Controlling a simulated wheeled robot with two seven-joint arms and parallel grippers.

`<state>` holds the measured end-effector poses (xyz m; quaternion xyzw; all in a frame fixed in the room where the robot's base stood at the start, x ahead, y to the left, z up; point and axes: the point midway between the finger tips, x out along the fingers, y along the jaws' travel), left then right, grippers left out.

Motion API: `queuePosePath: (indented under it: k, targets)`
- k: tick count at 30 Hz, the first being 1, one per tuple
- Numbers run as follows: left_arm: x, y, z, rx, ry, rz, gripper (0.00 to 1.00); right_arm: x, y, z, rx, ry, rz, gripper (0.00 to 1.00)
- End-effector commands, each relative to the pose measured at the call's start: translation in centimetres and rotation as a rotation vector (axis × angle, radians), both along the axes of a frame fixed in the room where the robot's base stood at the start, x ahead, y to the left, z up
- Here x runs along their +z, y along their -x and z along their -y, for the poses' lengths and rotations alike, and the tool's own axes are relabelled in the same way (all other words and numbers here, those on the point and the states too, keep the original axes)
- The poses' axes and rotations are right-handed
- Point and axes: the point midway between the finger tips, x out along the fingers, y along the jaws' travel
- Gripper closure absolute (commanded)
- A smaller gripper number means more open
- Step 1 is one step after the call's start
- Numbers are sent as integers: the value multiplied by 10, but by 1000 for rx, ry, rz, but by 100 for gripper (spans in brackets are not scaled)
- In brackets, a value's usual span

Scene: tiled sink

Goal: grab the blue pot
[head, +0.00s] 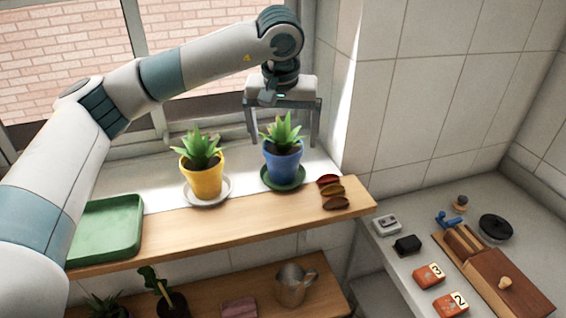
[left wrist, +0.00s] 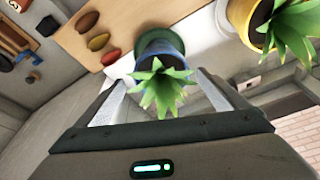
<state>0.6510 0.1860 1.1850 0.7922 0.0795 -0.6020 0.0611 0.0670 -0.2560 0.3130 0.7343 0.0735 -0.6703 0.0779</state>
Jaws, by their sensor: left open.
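The blue pot (head: 282,166) holds a spiky green plant and stands upright on a green saucer (head: 284,181) at the right part of the window shelf. My left gripper (head: 281,142) is open, reaching down from above behind the pot. In the head view its fingers show on either side of the plant's leaves. In the left wrist view the blue pot (left wrist: 158,46) and its plant show between and beyond the two spread fingers (left wrist: 165,85). I cannot tell whether the fingers touch the pot. My right gripper is not in view.
A yellow pot (head: 203,183) on a white saucer stands left of the blue pot. Several small coloured pieces (head: 332,191) lie to its right. A green tray (head: 108,228) is at the shelf's left. The wall corner (head: 345,125) is close on the right.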

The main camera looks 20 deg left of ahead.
Motion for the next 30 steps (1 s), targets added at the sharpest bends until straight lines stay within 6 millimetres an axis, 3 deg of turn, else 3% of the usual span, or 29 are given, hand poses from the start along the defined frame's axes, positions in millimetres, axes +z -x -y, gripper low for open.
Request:
queuePosePath:
  k: [6,12,26,27,30]
  targets:
    - [-21,-6,-4,2,-2,-4,8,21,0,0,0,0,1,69]
    - [-39,-11,-4,1,-1,-2,8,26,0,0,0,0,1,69]
    - [-41,-11,-4,0,-1,0,8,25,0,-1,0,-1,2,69]
    - [-41,-11,-4,0,-1,0,10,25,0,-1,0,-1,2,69]
    - [-41,-11,-4,0,-1,0,34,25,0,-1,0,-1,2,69]
